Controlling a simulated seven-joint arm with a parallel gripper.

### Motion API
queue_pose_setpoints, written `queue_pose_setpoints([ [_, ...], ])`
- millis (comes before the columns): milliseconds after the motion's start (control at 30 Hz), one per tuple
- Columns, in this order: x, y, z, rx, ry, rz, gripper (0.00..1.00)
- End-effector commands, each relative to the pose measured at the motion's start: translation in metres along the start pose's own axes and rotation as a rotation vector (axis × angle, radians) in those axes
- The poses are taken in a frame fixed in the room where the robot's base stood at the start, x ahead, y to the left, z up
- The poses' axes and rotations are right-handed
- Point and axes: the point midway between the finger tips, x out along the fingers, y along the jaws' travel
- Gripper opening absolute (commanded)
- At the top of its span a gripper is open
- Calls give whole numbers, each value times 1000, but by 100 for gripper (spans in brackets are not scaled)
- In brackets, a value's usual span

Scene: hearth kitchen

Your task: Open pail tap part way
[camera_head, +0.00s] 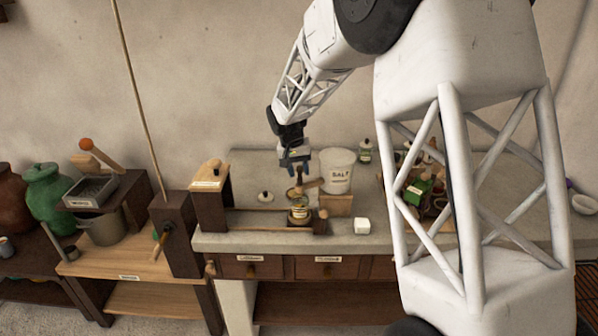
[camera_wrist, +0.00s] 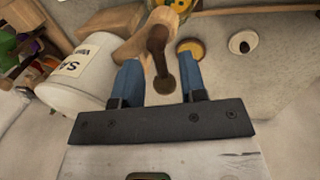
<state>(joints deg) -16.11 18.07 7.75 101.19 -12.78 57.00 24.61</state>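The white pail (camera_head: 337,170), with dark lettering, stands on a wooden block. It also shows at the left of the wrist view (camera_wrist: 75,78). A wooden tap (camera_head: 309,185) sticks out from the pail's lower left side. In the wrist view the tap's dark brown handle (camera_wrist: 158,48) reaches in between my blue fingertips. My gripper (camera_head: 293,163) is just above the tap, pointing down. In the wrist view my gripper (camera_wrist: 162,80) is open, with gaps visible on both sides of the handle. A jar (camera_head: 299,215) stands below the tap, partly hidden.
A white lid with a dark knob (camera_head: 265,197) lies on the counter to the left. A wooden stand (camera_head: 210,196) is at the counter's left end. Crowded items (camera_head: 425,185) lie to the right, behind my arm.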

Motion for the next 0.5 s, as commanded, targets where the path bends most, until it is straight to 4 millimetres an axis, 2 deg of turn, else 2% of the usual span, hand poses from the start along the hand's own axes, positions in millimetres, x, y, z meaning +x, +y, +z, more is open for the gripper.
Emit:
queue_pose_setpoints([
  [400, 7, 0, 0, 0, 0, 0, 38],
  [433, 6, 0, 0, 0, 0, 0, 37],
  [500, 6, 0, 0, 0, 0, 0, 26],
])
